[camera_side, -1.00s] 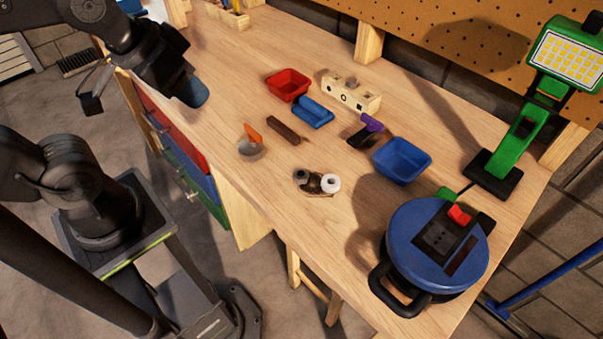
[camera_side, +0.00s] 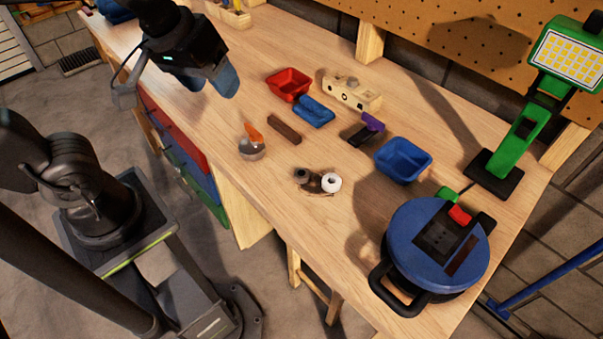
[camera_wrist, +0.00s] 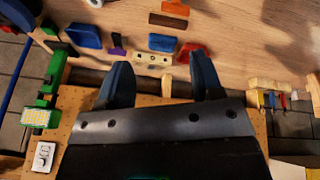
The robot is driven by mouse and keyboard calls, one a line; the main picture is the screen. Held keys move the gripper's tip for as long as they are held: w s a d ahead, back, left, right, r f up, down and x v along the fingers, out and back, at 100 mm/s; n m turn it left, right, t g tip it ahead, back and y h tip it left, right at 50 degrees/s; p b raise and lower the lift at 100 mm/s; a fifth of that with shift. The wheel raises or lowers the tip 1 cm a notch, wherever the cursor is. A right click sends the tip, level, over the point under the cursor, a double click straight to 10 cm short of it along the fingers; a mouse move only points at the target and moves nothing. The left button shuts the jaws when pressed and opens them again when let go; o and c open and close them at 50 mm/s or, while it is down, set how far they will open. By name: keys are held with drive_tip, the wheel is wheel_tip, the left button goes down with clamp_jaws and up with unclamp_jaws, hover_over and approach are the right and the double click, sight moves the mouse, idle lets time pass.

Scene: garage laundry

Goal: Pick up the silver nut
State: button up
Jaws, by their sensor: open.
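I cannot make out the silver nut for certain in either view. A small grey piece (camera_side: 352,83) shows on top of the pale wooden block with holes (camera_side: 366,97), but it is too small to identify. The block also shows in the wrist view (camera_wrist: 152,59). My gripper (camera_side: 210,84) is in the air over the left part of the bench, left of the red bin (camera_side: 289,84) and the block. Its two blue fingers are apart with nothing between them, as the wrist view (camera_wrist: 160,66) also shows.
A blue tray (camera_side: 314,109), brown bar (camera_side: 284,129), orange-handled item (camera_side: 254,133), purple-handled item (camera_side: 371,123), blue bin (camera_side: 403,160) and white roll (camera_side: 331,183) lie on the bench. A blue cable reel (camera_side: 424,246) and green lamp (camera_side: 515,145) stand at the right.

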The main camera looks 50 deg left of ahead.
drive_tip(key=w+d+f+n+g, duration=0.2)
drive_tip(key=w+d+n, duration=0.25)
drive_tip(key=n, duration=0.25)
drive_tip(key=n+g, duration=0.2)
drive_tip(key=n, duration=0.5)
hover_over(302, 173)
wheel_tip(302, 173, down, 5)
wheel_tip(302, 173, down, 13)
drive_tip(key=c, duration=1)
